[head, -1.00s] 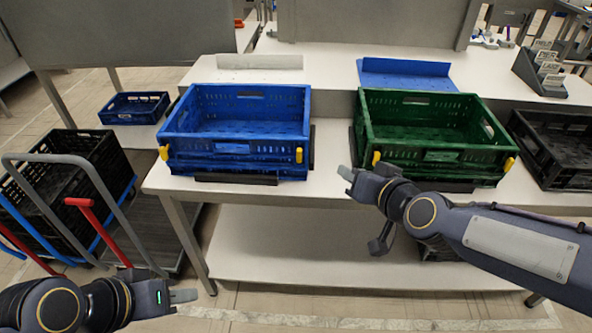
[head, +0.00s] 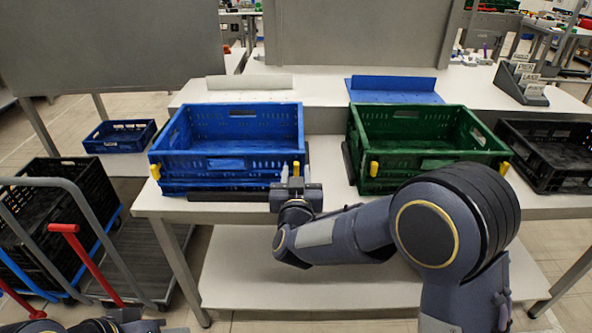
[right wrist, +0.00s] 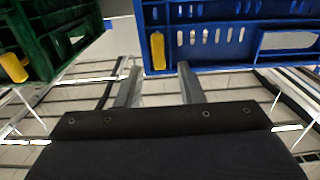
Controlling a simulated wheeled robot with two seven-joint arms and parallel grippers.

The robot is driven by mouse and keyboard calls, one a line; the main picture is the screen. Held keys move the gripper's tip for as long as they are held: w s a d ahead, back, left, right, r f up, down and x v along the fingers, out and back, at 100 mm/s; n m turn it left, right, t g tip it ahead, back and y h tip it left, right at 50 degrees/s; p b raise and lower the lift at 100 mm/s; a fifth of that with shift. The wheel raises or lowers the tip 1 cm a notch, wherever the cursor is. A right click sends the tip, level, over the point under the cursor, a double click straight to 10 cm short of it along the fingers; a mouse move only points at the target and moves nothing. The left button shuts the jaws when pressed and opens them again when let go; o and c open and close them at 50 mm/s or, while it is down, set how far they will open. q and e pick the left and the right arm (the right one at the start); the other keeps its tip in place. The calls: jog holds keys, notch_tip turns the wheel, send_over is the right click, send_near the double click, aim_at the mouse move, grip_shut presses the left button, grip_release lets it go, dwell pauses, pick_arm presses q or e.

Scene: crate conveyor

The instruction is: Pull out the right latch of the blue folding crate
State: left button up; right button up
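The blue folding crate (head: 229,178) stands on the white table in the head view. Its right latch (head: 296,169) is a small yellow tab at the front right corner; its left latch (head: 155,172) is at the front left corner. My right gripper (head: 290,173) is in front of the right latch, fingers pointing at the crate. In the right wrist view, where the crates appear swapped left to right, the right latch (right wrist: 157,50) lies just beyond the two parted fingers (right wrist: 159,80), roughly in line with the gap. Nothing is held. My left gripper (head: 150,326) is mostly cut off at the bottom edge.
A black crate (head: 530,183) is further right. A hand cart with a red handle (head: 85,262) stands at left. The lower shelf (head: 245,285) looks mostly clear.

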jog(key=shift+w, duration=0.9)
grip_shut()
